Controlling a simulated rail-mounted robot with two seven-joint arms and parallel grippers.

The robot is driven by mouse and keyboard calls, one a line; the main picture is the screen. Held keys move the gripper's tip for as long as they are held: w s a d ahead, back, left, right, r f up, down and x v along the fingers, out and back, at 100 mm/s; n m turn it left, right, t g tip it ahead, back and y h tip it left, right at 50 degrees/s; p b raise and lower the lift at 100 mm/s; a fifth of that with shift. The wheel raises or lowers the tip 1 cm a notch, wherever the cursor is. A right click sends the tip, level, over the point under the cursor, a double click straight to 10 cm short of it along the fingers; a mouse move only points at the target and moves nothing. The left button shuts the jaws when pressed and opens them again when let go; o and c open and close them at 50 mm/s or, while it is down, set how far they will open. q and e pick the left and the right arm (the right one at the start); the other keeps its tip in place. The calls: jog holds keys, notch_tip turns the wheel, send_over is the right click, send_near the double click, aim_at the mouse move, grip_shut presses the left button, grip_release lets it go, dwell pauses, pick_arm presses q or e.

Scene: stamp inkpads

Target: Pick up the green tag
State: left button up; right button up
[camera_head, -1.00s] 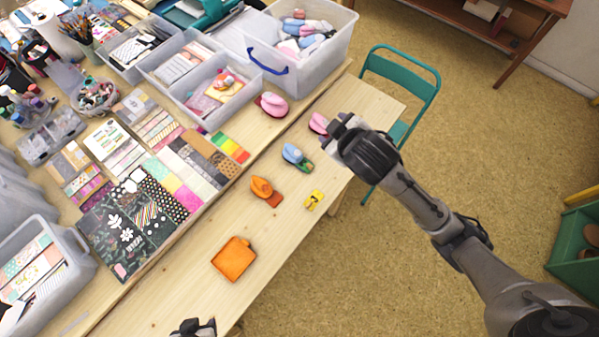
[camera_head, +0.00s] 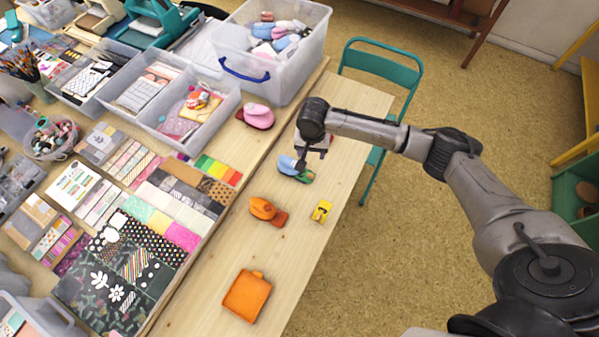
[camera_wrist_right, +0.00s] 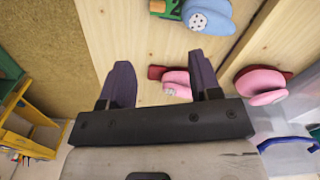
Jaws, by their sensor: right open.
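The green tag (camera_head: 306,177) is a small green piece at the blue stamp (camera_head: 287,165), partly covered by it. In the right wrist view the green piece (camera_wrist_right: 170,11) is at the top edge, cut off by the frame, beside the blue stamp (camera_wrist_right: 210,16). My left gripper is not in view.
An orange stamp (camera_head: 263,208), a yellow block (camera_head: 321,211) and an orange pad (camera_head: 247,295) lie on the light wooden table (camera_head: 205,310). Another pink stamp (camera_head: 257,116) stands near the clear bin (camera_head: 275,75). Paper samples and trays fill the left side.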

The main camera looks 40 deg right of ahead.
jog(key=m, duration=0.3)
jog(key=m+b, duration=0.1)
jog(key=b, duration=0.1)
send_over(311, 175)
jog(key=f, duration=0.8)
jog(key=shift+w+d+f, duration=0.1)
jog(key=shift+w+f, duration=0.1)
jog(key=shift+w, duration=0.05)
jog(key=shift+s+f+b, duration=0.15)
jog(key=shift+f+b, duration=0.55)
jog(key=shift+f, duration=1.65)
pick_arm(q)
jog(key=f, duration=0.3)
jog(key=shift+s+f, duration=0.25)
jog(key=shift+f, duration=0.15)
pick_arm(e)
jog(key=shift+f, duration=0.4)
jog(key=c, duration=0.8)
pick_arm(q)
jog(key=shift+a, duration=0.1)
pick_arm(e)
jog(key=shift+c, duration=0.5)
